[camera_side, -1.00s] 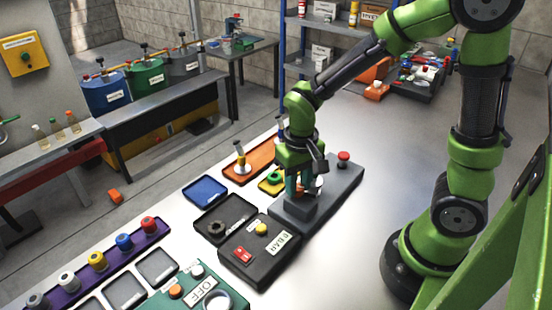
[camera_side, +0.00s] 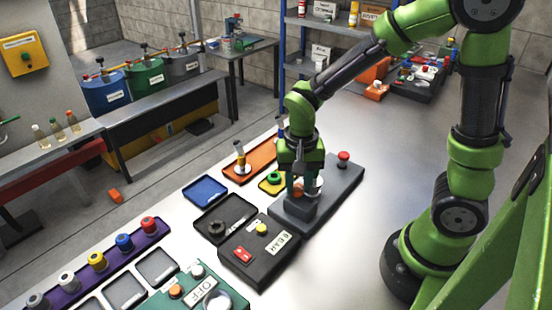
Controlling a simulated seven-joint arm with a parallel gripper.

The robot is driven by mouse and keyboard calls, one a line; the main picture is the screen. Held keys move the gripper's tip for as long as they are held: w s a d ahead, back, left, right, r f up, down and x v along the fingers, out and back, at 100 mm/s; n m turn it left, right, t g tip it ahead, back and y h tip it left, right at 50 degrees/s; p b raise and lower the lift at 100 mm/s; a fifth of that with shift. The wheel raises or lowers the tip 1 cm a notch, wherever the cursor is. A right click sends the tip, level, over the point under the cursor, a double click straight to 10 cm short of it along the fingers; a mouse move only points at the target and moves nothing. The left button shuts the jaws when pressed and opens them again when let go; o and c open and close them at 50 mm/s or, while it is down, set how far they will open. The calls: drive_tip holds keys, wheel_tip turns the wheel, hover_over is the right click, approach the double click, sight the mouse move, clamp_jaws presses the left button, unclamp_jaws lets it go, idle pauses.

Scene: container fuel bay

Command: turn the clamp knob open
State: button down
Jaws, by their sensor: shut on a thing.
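My gripper (camera_side: 302,192) points down over the dark grey clamp block (camera_side: 336,192) at the middle of the table. Its jaws are shut on the clamp knob, low over the block. The knob is mostly hidden by the fingers, so its turn angle cannot be told. A pale round part shows just right of the fingers, partly covered. A red mushroom button (camera_side: 343,156) stands on the far right end of the same block.
A black box (camera_side: 250,262) with a red switch and yellow button stands nearby in front. The table right of the block is clear.

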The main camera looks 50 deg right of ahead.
sight(298, 187)
drive_tip(key=shift+f, duration=0.1)
drive_tip(key=c, duration=0.8)
unclamp_jaws()
wheel_tip(298, 187, up, 17)
